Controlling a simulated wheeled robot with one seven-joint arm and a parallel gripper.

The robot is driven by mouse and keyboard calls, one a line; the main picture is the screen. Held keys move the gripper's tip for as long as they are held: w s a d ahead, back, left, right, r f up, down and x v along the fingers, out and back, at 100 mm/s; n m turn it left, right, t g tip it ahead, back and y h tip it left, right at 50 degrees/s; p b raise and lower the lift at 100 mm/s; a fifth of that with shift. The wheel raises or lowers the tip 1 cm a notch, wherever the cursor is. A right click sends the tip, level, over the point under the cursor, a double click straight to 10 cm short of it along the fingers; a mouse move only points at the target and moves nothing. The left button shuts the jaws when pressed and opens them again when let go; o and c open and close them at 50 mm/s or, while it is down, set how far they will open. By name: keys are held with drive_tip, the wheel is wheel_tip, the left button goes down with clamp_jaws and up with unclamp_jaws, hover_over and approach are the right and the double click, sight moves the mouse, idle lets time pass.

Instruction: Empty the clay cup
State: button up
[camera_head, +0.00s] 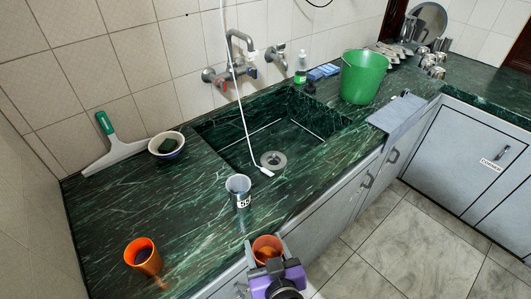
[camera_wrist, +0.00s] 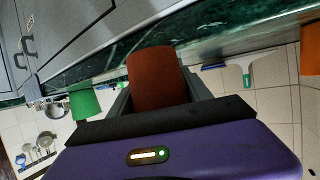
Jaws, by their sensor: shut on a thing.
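The brown-orange clay cup (camera_head: 267,246) is held at the counter's front edge, near the bottom of the head view. My gripper (camera_head: 266,252) is shut on it, with a finger on each side. The cup's mouth faces up toward the head camera; its exact tilt and contents are unclear. In the wrist view the clay cup (camera_wrist: 155,80) sits between the fingers, with its inside hidden. The green marble sink (camera_head: 290,135) with a round drain (camera_head: 273,160) lies beyond the gripper, apart from the cup.
A bright orange cup (camera_head: 143,257) with dark contents stands on the left counter. A metal cup (camera_head: 238,190) stands by the sink's near edge. A white hose (camera_head: 240,110) hangs into the sink. A green bucket (camera_head: 363,77), bowl (camera_head: 167,146) and squeegee (camera_head: 115,150) are also on the counter.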

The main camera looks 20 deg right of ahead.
drive_tip(key=d+f+n+y, duration=0.1)
drive_tip(key=d+f, duration=0.5)
drive_tip(key=f, duration=0.3)
drive_tip(key=shift+w+d+f+n+y, duration=0.2)
drive_tip(key=shift+f+n+y, duration=0.1)
drive_tip(key=shift+f+y, duration=0.1)
drive_tip(key=shift+d, duration=0.15)
